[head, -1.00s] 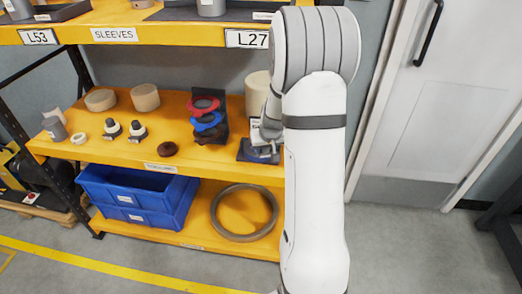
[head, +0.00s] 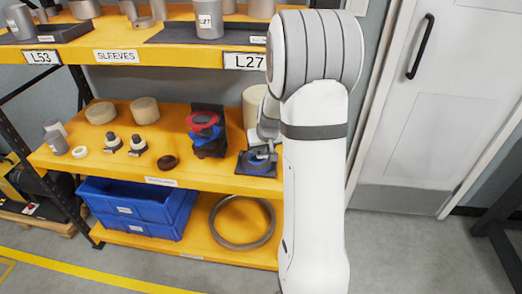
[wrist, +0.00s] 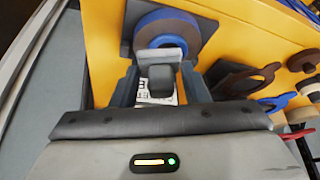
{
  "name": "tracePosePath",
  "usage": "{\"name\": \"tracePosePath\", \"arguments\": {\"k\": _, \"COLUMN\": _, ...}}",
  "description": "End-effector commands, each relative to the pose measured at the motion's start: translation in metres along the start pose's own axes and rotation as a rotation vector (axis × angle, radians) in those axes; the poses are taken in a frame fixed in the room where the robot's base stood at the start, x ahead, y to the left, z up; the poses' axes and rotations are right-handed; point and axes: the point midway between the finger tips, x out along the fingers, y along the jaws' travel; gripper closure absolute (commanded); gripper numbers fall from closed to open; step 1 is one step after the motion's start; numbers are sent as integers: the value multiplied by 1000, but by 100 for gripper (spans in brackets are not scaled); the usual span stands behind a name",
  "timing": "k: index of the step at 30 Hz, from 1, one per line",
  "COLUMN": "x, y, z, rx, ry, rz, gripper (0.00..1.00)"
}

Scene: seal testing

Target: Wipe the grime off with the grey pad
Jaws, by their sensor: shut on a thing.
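My gripper (wrist: 158,82) is shut on the grey pad (wrist: 160,56), which shows as a pale grey slab with a dark block behind it between the fingers. The pad overlaps the near part of a blue ring (wrist: 209,36) in the wrist view; I cannot tell whether it touches. I cannot tell grime from the ring's own colour. In the head view the ring (head: 256,163) shows on the middle shelf, partly hidden by my gripper and arm.
A stand with red, blue and dark rings (head: 206,130) is left of the plate. A beige cylinder (head: 252,105) is behind my wrist. The upper shelf (head: 160,45) overhangs.

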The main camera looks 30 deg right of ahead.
Motion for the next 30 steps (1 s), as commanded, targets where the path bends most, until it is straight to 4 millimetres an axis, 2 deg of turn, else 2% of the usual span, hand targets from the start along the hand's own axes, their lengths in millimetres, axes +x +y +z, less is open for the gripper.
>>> {"name": "tracePosePath", "arguments": {"k": 8, "x": -2, "y": 0, "z": -1, "rx": -1, "ry": 1, "rz": 0, "gripper": 83}}
{"name": "tracePosePath", "arguments": {"k": 18, "x": -27, "y": 0, "z": -12, "rx": -1, "ry": 1, "rz": 0, "gripper": 83}}
{"name": "tracePosePath", "arguments": {"k": 30, "x": -27, "y": 0, "z": -12, "rx": -1, "ry": 1, "rz": 0, "gripper": 83}}
